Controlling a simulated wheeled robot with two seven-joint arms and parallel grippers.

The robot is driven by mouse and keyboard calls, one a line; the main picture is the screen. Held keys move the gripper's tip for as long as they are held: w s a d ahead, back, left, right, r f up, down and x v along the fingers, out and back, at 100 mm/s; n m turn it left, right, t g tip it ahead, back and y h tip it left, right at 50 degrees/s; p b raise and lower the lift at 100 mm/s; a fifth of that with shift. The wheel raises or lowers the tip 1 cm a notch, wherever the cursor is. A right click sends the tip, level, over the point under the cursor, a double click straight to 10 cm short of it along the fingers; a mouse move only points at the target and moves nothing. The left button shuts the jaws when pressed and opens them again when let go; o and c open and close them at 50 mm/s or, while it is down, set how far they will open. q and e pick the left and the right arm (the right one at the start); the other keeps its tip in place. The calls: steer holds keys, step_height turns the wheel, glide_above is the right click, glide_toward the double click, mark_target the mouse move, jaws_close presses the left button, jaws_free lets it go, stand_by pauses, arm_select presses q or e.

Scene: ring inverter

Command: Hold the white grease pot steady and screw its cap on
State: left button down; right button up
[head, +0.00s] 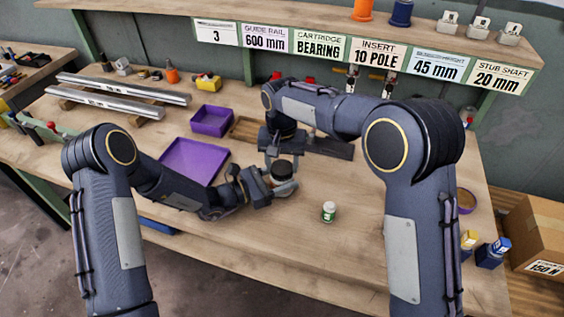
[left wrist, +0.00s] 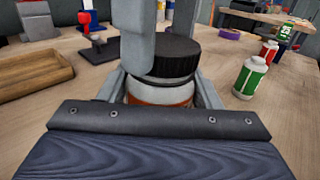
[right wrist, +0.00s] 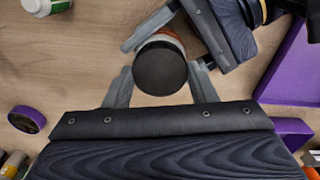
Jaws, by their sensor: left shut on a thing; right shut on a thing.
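The white grease pot (left wrist: 172,90), with an orange-brown band low on its side, stands upright between the fingers of my left gripper (left wrist: 162,92), which is shut on its body. In the head view, the pot (head: 288,183) is partly hidden by the grippers. The black ribbed cap (left wrist: 160,55) sits over the pot's mouth, looking slightly tilted; I cannot tell whether the threads are engaged. My right gripper (right wrist: 160,80) is shut on the cap (right wrist: 160,67) from above. One of its fingers hides part of the cap in the left wrist view.
A small white-and-green bottle (head: 329,212) stands on the bench right of the grippers. A purple tray (head: 192,163) and purple bin (head: 211,121) lie to the left. Guide rails (head: 122,90) lie at the back left. The bench front is mostly clear.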

steer(key=m, duration=0.5)
steer(key=shift+m, duration=0.4)
steer(key=m, duration=1.6)
steer(key=shift+m, duration=0.4)
steer(key=m, duration=0.8)
steer(key=shift+f+m, duration=0.15)
steer(key=shift+m, duration=0.55)
